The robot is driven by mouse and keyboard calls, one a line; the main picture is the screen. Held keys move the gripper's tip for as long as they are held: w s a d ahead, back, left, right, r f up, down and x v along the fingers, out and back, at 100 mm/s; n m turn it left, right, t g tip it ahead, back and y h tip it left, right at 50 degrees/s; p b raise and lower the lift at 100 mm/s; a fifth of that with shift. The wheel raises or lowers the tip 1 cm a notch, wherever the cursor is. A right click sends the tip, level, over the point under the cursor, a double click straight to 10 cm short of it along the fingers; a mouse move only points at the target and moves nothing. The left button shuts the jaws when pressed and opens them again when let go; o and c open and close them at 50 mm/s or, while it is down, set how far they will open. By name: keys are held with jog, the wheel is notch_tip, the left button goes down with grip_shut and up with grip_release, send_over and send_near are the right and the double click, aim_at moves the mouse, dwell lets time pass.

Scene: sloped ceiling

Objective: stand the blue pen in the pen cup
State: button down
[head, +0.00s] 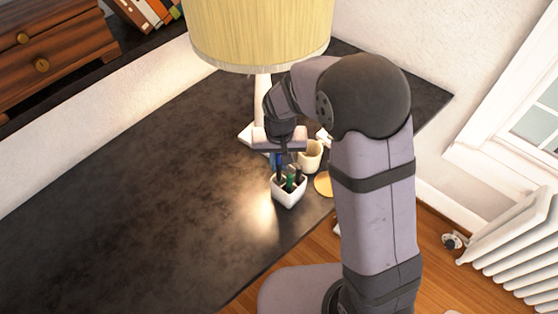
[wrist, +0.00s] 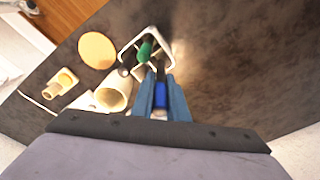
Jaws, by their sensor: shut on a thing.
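The white square pen cup (head: 288,199) stands on the dark desk and holds a green pen (head: 290,183) and dark pens. In the wrist view the pen cup (wrist: 127,46) lies just beyond my fingertips. My gripper (wrist: 159,78) is shut on the blue pen (wrist: 161,96), whose blue part shows between the fingers. In the head view my gripper (head: 281,163) is at the cup's back edge, over or close to it. The pen's lower end is hidden, so I cannot tell whether it is inside the rim.
A cream cup (head: 311,155) stands close behind the pen cup. A round tan coaster (head: 323,184) lies to its right near the desk edge. A lamp with a yellow shade (head: 262,35) stands behind my gripper. The desk's left side (head: 130,200) is clear.

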aim_at(279, 171)
jog(key=shift+f+b, duration=1.4)
jog(key=shift+f, duration=0.8)
jog(key=shift+f, duration=0.1)
jog(key=c, duration=1.6)
grip_release()
jog(key=shift+c, duration=0.2)
jog(key=shift+s+r+b, duration=0.25)
jog(key=shift+r+b, duration=0.2)
jog(key=shift+r, duration=1.4)
jog(key=shift+s+r+b, duration=0.2)
jog(key=shift+r+b, duration=0.25)
jog(key=shift+r, duration=1.35)
